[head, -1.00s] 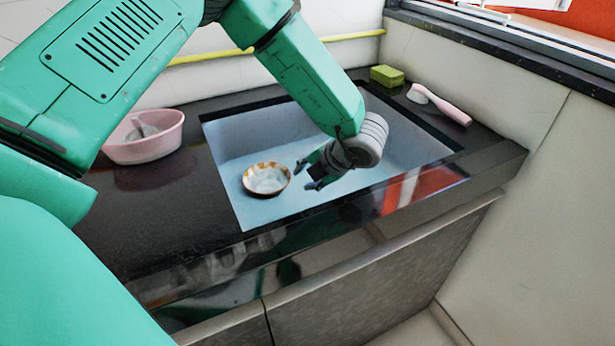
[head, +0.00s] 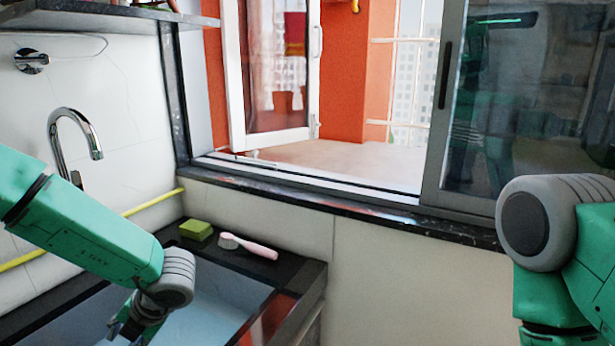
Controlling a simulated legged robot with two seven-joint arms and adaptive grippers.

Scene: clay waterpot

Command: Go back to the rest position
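My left arm comes in from the left, and its gripper (head: 116,332) is low in the head view, over the sink (head: 210,292). The bottom edge of the picture cuts the gripper partly off. Its dark fingers look spread apart, and I see nothing held between them. My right arm (head: 562,250) stands at the right edge, with its grey joint in front of the window. My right gripper is not in view.
A green sponge (head: 196,229) and a pink-handled brush (head: 250,246) lie on the black counter behind the sink. A chrome tap (head: 77,137) is on the tiled wall. A window ledge (head: 350,208) runs behind, with an open window pane (head: 274,70) above.

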